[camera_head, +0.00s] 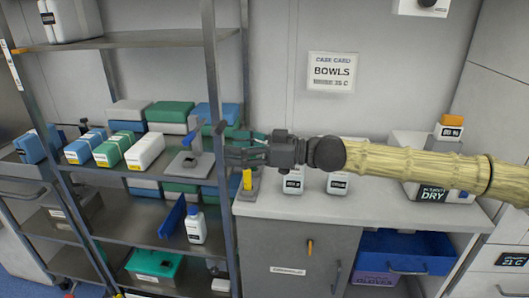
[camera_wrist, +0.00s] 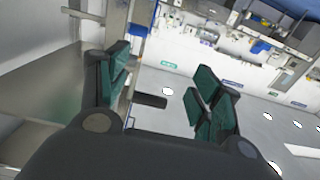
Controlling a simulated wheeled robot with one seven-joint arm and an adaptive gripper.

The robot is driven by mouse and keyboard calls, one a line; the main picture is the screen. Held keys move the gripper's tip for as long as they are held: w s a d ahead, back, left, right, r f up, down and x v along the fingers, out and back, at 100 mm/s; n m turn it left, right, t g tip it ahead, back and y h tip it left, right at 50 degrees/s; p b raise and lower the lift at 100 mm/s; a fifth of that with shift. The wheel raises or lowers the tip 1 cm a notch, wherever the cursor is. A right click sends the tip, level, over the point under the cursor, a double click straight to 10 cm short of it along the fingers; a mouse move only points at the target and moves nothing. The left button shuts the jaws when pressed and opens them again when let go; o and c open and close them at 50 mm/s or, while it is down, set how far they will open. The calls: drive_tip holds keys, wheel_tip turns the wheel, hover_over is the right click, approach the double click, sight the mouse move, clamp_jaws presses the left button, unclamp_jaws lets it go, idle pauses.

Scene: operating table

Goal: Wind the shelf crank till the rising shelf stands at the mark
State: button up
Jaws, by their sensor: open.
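My gripper (camera_head: 236,150) reaches in from the right, pointing left, at the right front post of the metal shelf rack (camera_head: 216,70). In the wrist view its green-padded fingers (camera_wrist: 165,84) are apart, with nothing held. A short dark bar (camera_wrist: 150,101), which looks like the crank handle, shows between the fingers, closer to the left one. Whether it touches a finger I cannot tell. The rest of the crank is not clear behind the gripper. A yellow upright piece (camera_head: 247,180) stands just below the gripper; I cannot tell if it is the mark.
The rack's shelves hold blue, green and white boxes (camera_head: 115,150), a stand with a blue top (camera_head: 190,160) and a white bottle (camera_head: 196,226). Right of the rack, a counter (camera_head: 300,208) carries labelled bottles (camera_head: 338,183) and a box marked DRY (camera_head: 432,194).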

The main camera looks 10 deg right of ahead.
drive_tip(key=b+v, duration=0.1)
drive_tip(key=v, duration=0.5)
drive_tip(key=shift+d, duration=0.2)
drive_tip(key=shift+c, duration=0.4)
